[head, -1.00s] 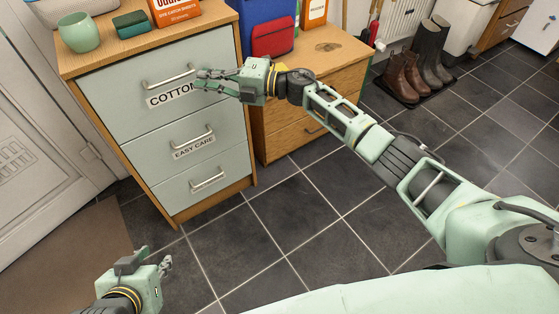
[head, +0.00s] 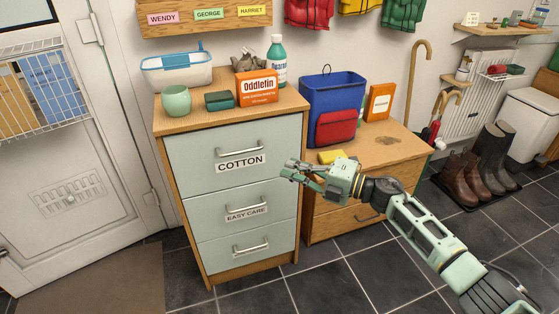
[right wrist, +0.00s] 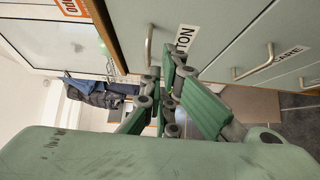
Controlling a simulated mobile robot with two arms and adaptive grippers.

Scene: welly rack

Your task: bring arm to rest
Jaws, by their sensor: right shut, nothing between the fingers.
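My right gripper (head: 290,171) is shut and empty. In the head view it is in front of the right edge of the drawer cabinet (head: 227,274), beside the drawer labelled COTTON (head: 240,160). Its fingers point left. In the right wrist view the closed fingers (right wrist: 168,104) show with the COTTON drawer's handle (right wrist: 150,45) just beyond them. I cannot tell how wide the gap between fingers and drawer front is. All three drawers look closed. My left gripper is not in the head view now.
On the cabinet top stand a green cup (head: 176,101), an orange Oddlefin box (head: 257,88) and a bottle (head: 277,60). A lower wooden cabinet (head: 325,225) to the right holds a blue bag (head: 333,95). Boots (head: 490,160) stand further right. The tiled floor in front is clear.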

